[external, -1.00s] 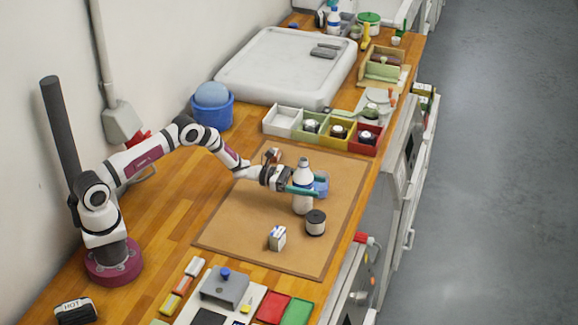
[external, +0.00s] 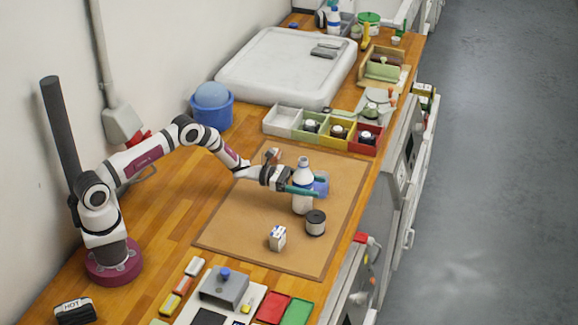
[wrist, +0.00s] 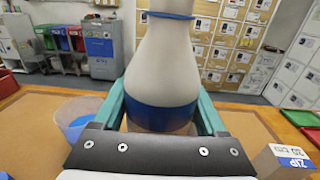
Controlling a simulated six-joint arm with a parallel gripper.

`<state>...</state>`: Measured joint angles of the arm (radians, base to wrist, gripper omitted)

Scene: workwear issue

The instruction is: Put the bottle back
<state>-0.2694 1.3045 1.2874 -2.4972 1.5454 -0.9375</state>
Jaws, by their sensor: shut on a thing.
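The bottle (external: 303,174) is white with a blue band at its neck and stands upright over the brown mat (external: 232,225). My gripper (external: 303,191) is shut on its body, with one teal finger on each side. In the wrist view the bottle (wrist: 165,62) fills the middle, between the teal fingers, with a broad blue band low on it. Its base is hidden there by the gripper. In the external view its bottom seems to be at the mat, but I cannot tell whether it touches.
A blue cup (external: 321,185) is close behind the bottle. Coloured bins (external: 283,121) line the mat's far edge. A large white tray (external: 270,65) lies beyond. The mat's left part is clear.

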